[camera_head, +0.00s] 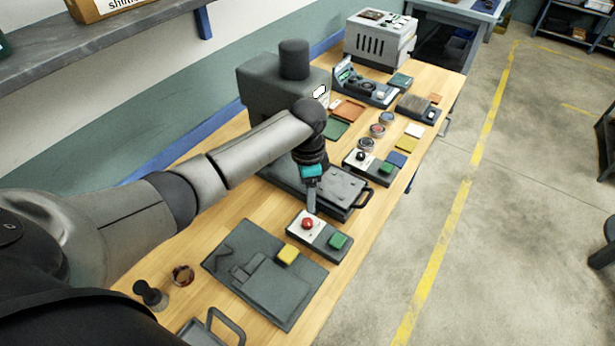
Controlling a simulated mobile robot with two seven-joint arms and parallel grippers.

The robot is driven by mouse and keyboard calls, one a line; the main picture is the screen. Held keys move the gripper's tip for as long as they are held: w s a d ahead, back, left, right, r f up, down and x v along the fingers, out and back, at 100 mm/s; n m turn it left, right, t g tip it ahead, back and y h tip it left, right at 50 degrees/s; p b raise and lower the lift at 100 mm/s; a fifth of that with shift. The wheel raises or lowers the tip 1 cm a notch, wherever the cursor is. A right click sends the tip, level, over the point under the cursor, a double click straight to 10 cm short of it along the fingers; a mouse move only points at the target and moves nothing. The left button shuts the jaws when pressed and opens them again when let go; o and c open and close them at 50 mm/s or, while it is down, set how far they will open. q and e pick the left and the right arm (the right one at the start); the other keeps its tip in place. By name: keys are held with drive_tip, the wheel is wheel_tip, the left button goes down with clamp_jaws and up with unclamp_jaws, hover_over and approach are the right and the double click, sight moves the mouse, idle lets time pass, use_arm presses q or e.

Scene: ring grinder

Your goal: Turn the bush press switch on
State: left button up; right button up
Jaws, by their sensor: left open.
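A grey switch box (329,249) with a white plate, a red knob (307,223) and a green button (338,240) sits at the bench's front edge. A similar second box (377,173) with a black knob (360,156) and a green button (387,168) sits farther back. I cannot tell which one belongs to the bush press. A grey machine (268,95) with a dark cylinder on top stands at the back, partly hidden by my arm. My left gripper (311,208) is open and points down just above the red knob; contact cannot be told. My right gripper is not in view.
Several rings and coloured pads crowd the bench farther back. Open floor lies to the right.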

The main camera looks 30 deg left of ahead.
use_arm(q)
drive_tip(key=shift+r, duration=2.15)
